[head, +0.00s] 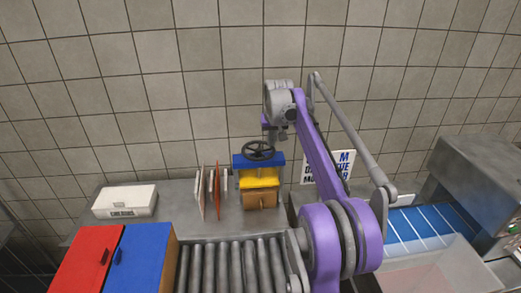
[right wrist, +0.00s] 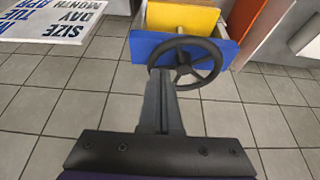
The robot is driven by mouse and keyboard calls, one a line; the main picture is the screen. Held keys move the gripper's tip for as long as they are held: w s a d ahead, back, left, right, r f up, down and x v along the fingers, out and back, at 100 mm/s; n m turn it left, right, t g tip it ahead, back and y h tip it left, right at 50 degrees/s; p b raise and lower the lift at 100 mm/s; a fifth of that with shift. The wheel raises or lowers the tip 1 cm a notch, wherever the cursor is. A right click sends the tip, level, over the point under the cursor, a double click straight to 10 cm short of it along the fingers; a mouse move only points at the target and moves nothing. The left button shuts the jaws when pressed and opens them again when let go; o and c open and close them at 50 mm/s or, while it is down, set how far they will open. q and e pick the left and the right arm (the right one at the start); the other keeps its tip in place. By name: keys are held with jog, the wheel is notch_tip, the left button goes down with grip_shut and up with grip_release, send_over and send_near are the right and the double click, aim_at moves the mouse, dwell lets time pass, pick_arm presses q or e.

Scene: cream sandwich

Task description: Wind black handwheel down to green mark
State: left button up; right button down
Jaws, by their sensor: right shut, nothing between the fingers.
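The black handwheel (head: 258,151) is a spoked wheel on top of a small press with a blue crosspiece (head: 270,162) and a yellow block (head: 259,182) below. In the right wrist view the handwheel (right wrist: 209,63) lies just past my fingertips, which overlap its left rim; I cannot tell whether they touch it. My right gripper (head: 278,133) is above and slightly right of the wheel in the head view. Its fingers are closed together and empty in the right wrist view (right wrist: 160,75). I cannot make out a green mark. My left gripper is not in view.
Upright thin boards (head: 216,190) stand close left of the press. A white labelled box (head: 125,201) is farther left. Red (head: 85,258) and blue (head: 146,258) cabinets and a roller conveyor (head: 232,268) are in front. A blue belt (head: 425,229) is at right, with a tiled wall behind.

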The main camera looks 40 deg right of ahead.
aim_at(261, 156)
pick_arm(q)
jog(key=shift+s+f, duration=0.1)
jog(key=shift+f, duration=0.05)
pick_arm(e)
jog(key=shift+f, duration=0.25)
jog(key=shift+f+b, duration=0.5)
jog(key=shift+f, duration=0.6)
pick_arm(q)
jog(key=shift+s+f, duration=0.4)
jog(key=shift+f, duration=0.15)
pick_arm(e)
jog(key=shift+r, duration=0.1)
jog(key=shift+a, duration=0.15)
jog(key=shift+s+a, duration=0.25)
jog(key=shift+a, duration=0.75)
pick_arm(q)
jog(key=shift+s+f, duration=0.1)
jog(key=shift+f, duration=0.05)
pick_arm(e)
jog(key=shift+a, duration=0.1)
jog(key=shift+w+a, duration=0.3)
jog(key=shift+a, duration=0.65)
